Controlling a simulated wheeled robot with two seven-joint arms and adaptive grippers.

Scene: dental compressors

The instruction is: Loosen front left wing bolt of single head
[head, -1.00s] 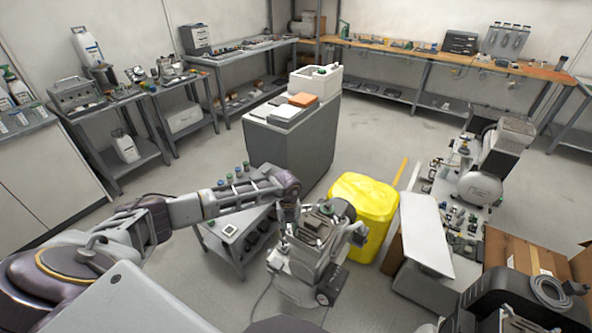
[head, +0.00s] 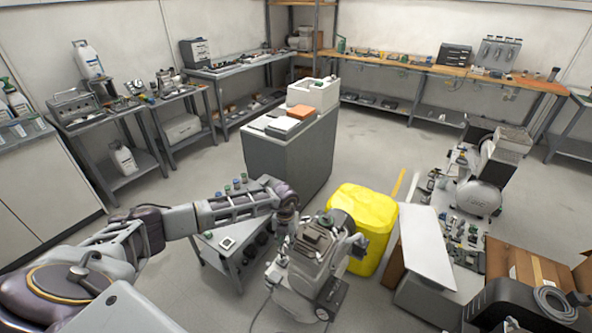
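A small grey wheeled compressor (head: 306,266) stands upright on the floor just below the picture's middle. My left arm reaches in from the left, and its wrist bends down beside the compressor's upper left side. My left gripper (head: 284,228) is there, small and dark. I cannot tell whether its fingers are open or shut, or whether they touch the compressor. The wing bolts are too small to make out, and the arm's end partly hides the compressor's left side. My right gripper is not in view.
A yellow bin (head: 363,222) stands close behind the compressor on the right. A low grey cart (head: 227,243) is close on its left. A grey cabinet (head: 286,160) stands behind. A white-topped unit (head: 427,246) and cardboard box (head: 530,268) are to the right. Another compressor (head: 480,196) stands farther right.

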